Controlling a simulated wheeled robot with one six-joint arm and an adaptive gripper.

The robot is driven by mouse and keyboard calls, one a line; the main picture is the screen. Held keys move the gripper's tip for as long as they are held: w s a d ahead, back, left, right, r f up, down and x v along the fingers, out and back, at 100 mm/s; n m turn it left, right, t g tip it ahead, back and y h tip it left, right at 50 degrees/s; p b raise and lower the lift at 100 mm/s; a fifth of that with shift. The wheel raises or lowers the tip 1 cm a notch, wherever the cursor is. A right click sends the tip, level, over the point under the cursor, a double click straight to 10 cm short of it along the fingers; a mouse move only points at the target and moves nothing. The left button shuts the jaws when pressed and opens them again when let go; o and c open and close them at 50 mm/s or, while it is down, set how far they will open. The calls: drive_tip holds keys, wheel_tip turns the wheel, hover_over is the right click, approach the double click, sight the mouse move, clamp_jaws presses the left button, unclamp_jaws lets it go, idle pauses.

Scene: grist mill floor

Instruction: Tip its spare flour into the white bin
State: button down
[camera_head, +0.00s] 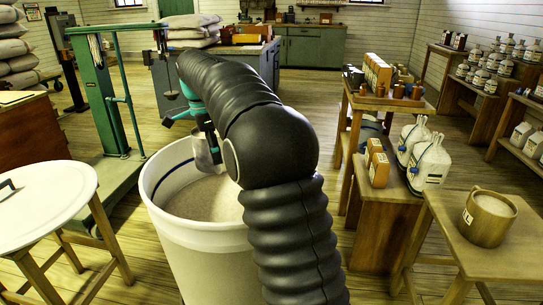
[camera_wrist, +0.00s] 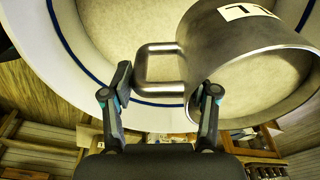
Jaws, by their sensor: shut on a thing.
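The white bin (camera_head: 205,255) stands in front of me, with a blue line inside its rim and pale flour (camera_head: 205,200) in it. My gripper (camera_head: 205,125) is over the bin. It is shut on the handle (camera_wrist: 158,68) of a metal mug (camera_head: 207,155). In the wrist view the mug (camera_wrist: 215,45) carries a white label, and a pale, flour-like surface (camera_wrist: 262,85) shows inside its rim. The two fingers (camera_wrist: 162,95) are either side of the handle. My arm hides part of the bin's right side. I cannot tell the mug's exact tilt.
A round white lid (camera_head: 40,195) with a black handle lies on a stool at left. A tan mug (camera_head: 489,218) of flour stands on a wooden stool (camera_head: 500,255) at right. A green scale (camera_head: 100,90) is behind left. Shelves with jugs (camera_head: 430,160) stand at right.

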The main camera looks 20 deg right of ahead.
drive_tip(key=w+f+m, duration=0.1)
drive_tip(key=f+m, duration=0.1)
drive_tip(key=w+d+f+m, duration=0.1)
drive_tip(key=w+f, duration=0.1)
drive_tip(key=f, duration=0.1)
drive_tip(key=w+f+m, duration=0.1)
drive_tip(key=f+m, duration=0.1)
drive_tip(key=shift+w+d+f+m, duration=0.3)
drive_tip(key=shift+g, duration=0.3)
drive_tip(key=shift+s+d+r+t+y, duration=0.5)
drive_tip(key=shift+d+r+t+y, duration=0.15)
drive_tip(key=shift+y, duration=0.35)
drive_tip(key=shift+s+d+r+t+y, duration=0.5)
drive_tip(key=shift+d+r+y, duration=0.2)
drive_tip(key=shift+y, duration=0.3)
drive_tip(key=shift+s+d+r+t+y, duration=0.35)
drive_tip(key=shift+d+t+y, duration=0.05)
drive_tip(key=shift+d+y, duration=0.2)
drive_tip(key=shift+s+d+r+t+y, duration=0.3)
drive_tip(key=shift+s+d+t+y, duration=0.05)
drive_tip(key=shift+d+y, duration=0.2)
drive_tip(key=shift+s+d+r+t+y, duration=0.25)
drive_tip(key=shift+d+r+t+y, duration=0.15)
drive_tip(key=shift+y, duration=0.25)
drive_tip(key=shift+s+d+r+t+y+b, duration=0.15)
drive_tip(key=shift+r+t+y+b, duration=0.35)
drive_tip(key=shift+b, duration=0.45)
